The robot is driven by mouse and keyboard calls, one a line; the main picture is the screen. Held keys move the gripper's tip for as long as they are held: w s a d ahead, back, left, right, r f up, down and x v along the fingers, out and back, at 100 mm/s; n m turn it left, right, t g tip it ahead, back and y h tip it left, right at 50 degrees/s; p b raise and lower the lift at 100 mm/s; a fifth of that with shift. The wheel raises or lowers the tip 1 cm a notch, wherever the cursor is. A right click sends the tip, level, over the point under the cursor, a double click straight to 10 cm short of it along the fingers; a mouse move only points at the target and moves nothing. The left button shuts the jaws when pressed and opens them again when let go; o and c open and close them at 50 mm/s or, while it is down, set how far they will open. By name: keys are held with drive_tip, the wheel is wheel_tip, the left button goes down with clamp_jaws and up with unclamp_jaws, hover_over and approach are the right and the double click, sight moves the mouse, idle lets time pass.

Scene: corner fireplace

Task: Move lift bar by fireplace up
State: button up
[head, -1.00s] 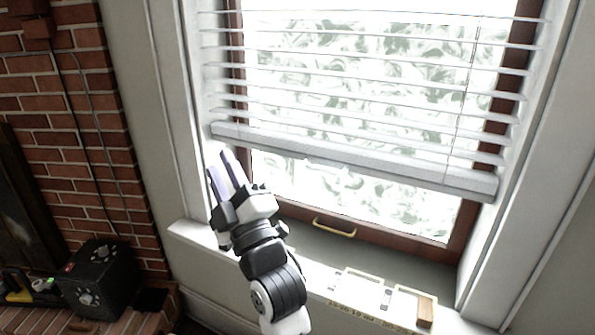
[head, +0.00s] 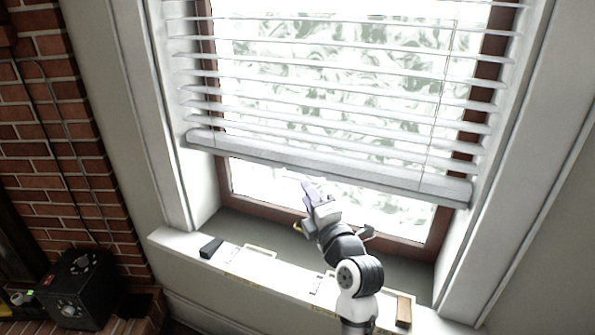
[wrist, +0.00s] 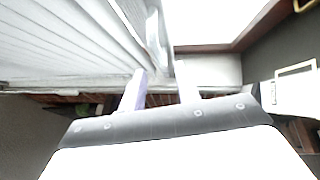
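The lift bar (head: 400,181) is the thick pale bottom rail of the white blind (head: 330,85), which hangs partly lowered over the window. It slopes down to the right in the head view. My gripper (head: 309,189) is just below the bar's middle in the head view. In the wrist view my gripper (wrist: 161,92) is open, with its two pale fingers apart. The lift bar (wrist: 150,40) reaches down toward the gap between the fingertips there. I cannot tell whether they touch it.
The window sill (head: 275,272) runs below, with a small black block (head: 211,248) and a brown block (head: 404,311) on it. A black box (head: 80,288) stands by the brick wall (head: 60,180) at left. The window's side wall (head: 475,225) is at right.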

sight(297, 177)
drive_tip(key=p+x, duration=0.2)
drive_tip(key=x, duration=0.4)
drive_tip(key=shift+w+a, duration=0.2)
drive_tip(key=shift+w, duration=0.15)
clamp_jaws()
